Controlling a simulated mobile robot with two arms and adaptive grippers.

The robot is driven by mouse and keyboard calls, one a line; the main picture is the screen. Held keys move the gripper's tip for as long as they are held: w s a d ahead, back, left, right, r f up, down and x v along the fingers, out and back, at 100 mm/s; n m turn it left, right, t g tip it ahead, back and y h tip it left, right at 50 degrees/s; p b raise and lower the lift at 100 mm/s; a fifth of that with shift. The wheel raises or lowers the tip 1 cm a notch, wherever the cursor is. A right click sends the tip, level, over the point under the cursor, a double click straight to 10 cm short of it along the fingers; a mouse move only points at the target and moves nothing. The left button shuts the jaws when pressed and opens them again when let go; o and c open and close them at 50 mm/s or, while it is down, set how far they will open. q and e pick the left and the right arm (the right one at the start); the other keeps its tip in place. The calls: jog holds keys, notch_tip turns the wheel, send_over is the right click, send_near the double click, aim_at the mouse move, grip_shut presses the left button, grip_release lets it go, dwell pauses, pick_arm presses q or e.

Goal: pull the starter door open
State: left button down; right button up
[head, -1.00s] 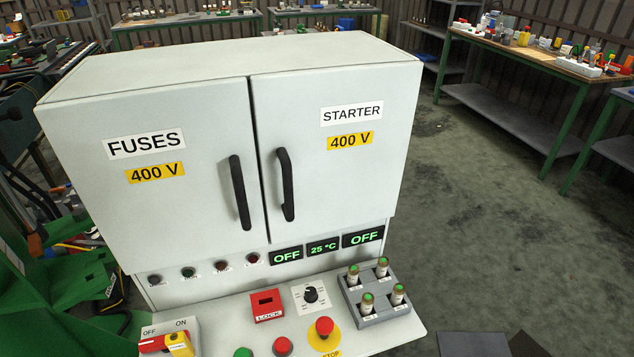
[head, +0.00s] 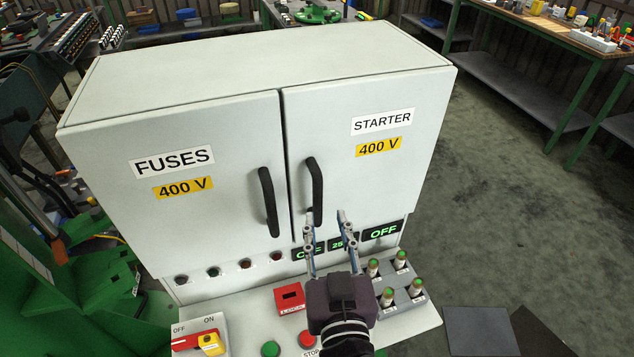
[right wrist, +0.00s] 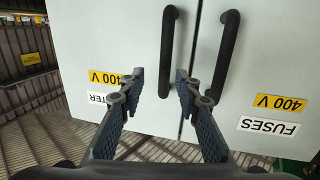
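The starter door (head: 368,180) is the right door of the grey cabinet, with "STARTER" and "400 V" labels. It is shut. Its black vertical handle (head: 315,190) is near the door's left edge; it also shows in the right wrist view (right wrist: 168,50), which is upside down. My right gripper (head: 325,214) is open and empty, in front of the handle's lower part. In the right wrist view, the handle appears between the spread fingers (right wrist: 160,80); I cannot tell how far the fingertips are from it. My left gripper is out of view.
The fuses door (head: 190,215), also shut, has a black handle (head: 268,200) close to the starter handle. Below are a red lock block (head: 289,297), buttons, a grey fuse holder (head: 417,300) and OFF displays (head: 383,231).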

aim_at(318, 192)
jog(key=w+p, duration=0.1)
jog(key=w, duration=0.1)
jog(key=w+a+r+p, duration=0.1)
jog(key=w, duration=0.1)
jog(key=w+r+p, duration=0.1)
jog(key=w, duration=0.1)
jog(key=shift+w+a+r, duration=0.15)
jog(key=shift+w+a, duration=0.15)
jog(key=shift+w, duration=0.4)
jog(key=shift+c, duration=0.2)
grip_shut()
